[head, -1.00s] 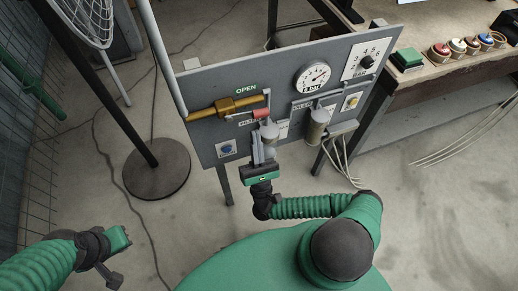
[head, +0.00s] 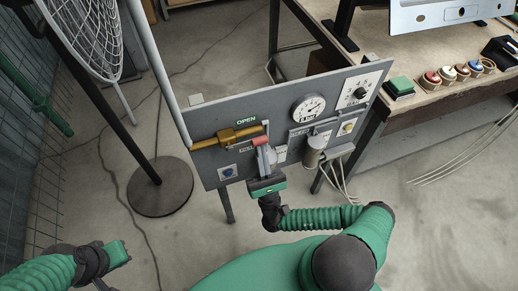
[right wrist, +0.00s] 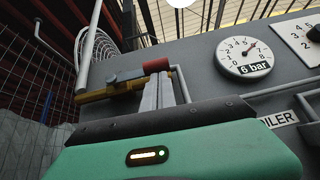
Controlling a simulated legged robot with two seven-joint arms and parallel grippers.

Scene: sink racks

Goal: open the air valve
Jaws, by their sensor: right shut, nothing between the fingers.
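The air valve is a brass body (head: 230,136) on the grey panel, below a green OPEN sign (head: 246,121). Its lever lies along the brass pipe and ends in a red grip (head: 260,140) on the right. In the right wrist view, the red grip (right wrist: 156,66) sits just above the fingertips. My right gripper (head: 264,153) is shut and empty, its fingers (right wrist: 166,82) pointing up just below the red grip; I cannot tell whether they touch it. My left gripper (head: 118,252) is low at the left, far from the panel; its fingers are not clear.
A pressure gauge (head: 308,108), a dark knob (head: 360,93), a filter bowl (head: 313,151) and a blue button (head: 227,172) are on the panel. A fan stand (head: 160,187) stands left. A workbench (head: 440,98) with coloured buttons is at right. Open floor lies between.

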